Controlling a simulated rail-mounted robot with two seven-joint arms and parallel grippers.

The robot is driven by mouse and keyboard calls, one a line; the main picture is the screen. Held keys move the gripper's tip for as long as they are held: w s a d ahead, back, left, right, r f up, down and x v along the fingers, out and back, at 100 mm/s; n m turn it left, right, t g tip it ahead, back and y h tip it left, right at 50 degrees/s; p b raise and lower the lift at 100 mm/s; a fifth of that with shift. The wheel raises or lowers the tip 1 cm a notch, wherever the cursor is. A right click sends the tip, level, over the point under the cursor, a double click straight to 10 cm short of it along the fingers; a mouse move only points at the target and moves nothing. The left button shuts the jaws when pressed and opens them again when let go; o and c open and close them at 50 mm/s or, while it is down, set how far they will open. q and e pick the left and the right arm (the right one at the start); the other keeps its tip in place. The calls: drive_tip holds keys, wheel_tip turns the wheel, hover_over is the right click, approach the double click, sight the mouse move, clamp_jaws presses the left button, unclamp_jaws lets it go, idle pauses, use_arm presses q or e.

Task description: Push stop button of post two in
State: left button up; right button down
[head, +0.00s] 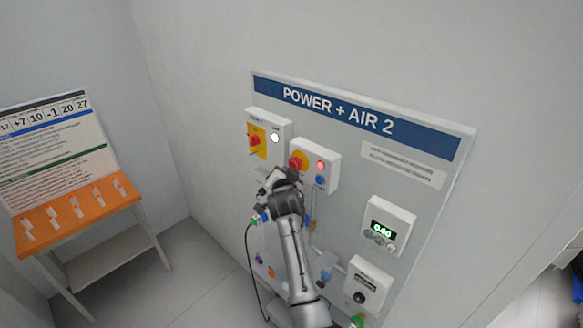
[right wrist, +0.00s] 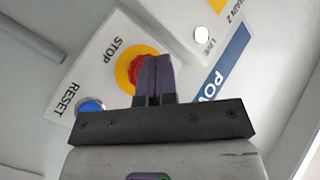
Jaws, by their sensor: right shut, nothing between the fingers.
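The stop button (head: 297,160) is a red knob on a yellow round plate, on a white box of the POWER + AIR 2 panel. In the right wrist view the red stop button (right wrist: 138,70) shows beside the fingers, which cover part of it. My right gripper (right wrist: 156,68) is shut and empty, its dark fingertips at the button. In the head view my right gripper (head: 291,172) is just below the button. I cannot tell whether the fingertips touch it or whether it is pressed in. My left gripper is not in view.
A blue reset button (head: 320,181) and a lit red lamp (head: 320,165) share the box. The main switch (head: 256,141) and lit white lamp (head: 275,137) are to the left. A gauge reading 040 (head: 383,232) is lower right. An orange-topped table (head: 80,212) stands left.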

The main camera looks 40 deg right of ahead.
drive_tip(key=shift+a, duration=0.2)
drive_tip(key=shift+s+a+b, duration=0.2)
drive_tip(key=shift+a+b, duration=0.35)
drive_tip(key=shift+a, duration=1.95)
